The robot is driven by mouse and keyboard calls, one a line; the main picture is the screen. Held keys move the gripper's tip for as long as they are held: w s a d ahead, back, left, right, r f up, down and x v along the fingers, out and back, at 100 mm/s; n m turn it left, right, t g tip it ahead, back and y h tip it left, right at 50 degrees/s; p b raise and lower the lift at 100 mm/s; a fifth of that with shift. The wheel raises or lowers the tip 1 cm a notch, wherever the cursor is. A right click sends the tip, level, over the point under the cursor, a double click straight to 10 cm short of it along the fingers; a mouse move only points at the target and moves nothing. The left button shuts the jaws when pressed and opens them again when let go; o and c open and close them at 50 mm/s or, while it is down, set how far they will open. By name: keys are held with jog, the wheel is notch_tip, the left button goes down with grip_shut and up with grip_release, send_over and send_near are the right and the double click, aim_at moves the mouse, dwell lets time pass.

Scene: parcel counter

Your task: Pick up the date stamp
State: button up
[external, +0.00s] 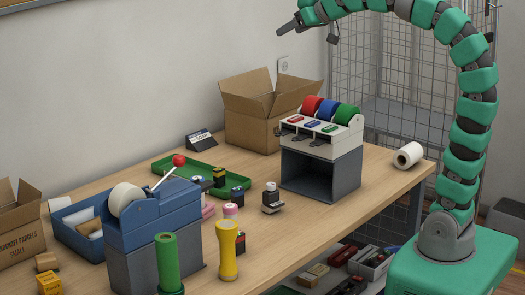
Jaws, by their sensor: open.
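Several small stamps stand on the wooden counter; I cannot read which is the date stamp. A dark stamp with a pale top (272,199) stands upright in the middle of the counter, left of the tape dispenser, and looks most like it. Another dark stamp (238,194) is by the green tray, and a pink-topped one (230,210) is just in front of that. My gripper (310,32) is open and empty, high above the back of the counter near the wall, well away from the stamps.
A grey stand with red, blue and green rolls (329,125) is to the right. A blue machine with a red-knobbed lever (152,215), green tube (167,262) and yellow tube (227,250) crowd the front left. The green tray (180,166) and open carton (262,112) are behind.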

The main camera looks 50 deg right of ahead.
jog(key=w+a+f+g, duration=0.2)
jog(key=f+g, duration=0.1)
jog(key=f, duration=0.6)
jog(key=w+a+f+g, duration=0.2)
jog(key=f, duration=0.7)
jog(key=m+g, duration=0.1)
jog(key=g, duration=0.6)
send_over(273, 184)
notch_tip(273, 184, down, 17)
jog(key=shift+a+f, duration=0.1)
jog(key=shift+f, duration=0.1)
notch_tip(273, 184, down, 8)
jog(key=shift+r, duration=0.1)
jog(key=shift+a+f, duration=0.15)
jog(key=shift+f, duration=2.9)
jog(key=c, duration=1.2)
